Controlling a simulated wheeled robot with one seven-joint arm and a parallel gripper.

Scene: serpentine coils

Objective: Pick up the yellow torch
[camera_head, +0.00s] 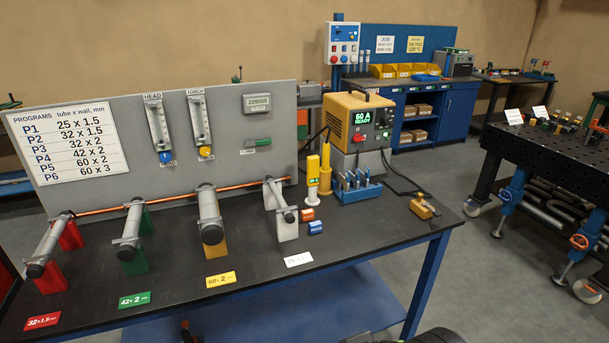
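A slim yellow torch-like handle (326,168) stands upright on the dark bench, in front of the yellow welding power unit (360,120). A dark cable runs from near its top towards the unit. Its lower end sits in a yellow base. Just left of it, and close to it, stands another yellow upright piece (313,178) with a dark display and a white round foot. I cannot tell for certain which of the two is the torch. My gripper is not recognisable in this view; a dark rounded shape shows at the bottom edge.
A blue rack of grey pieces (358,190) stands right of the uprights. Orange and blue blocks (316,228) lie in front. A yellow cabled block (422,208) lies near the bench's right end. Open floor lies right of the bench.

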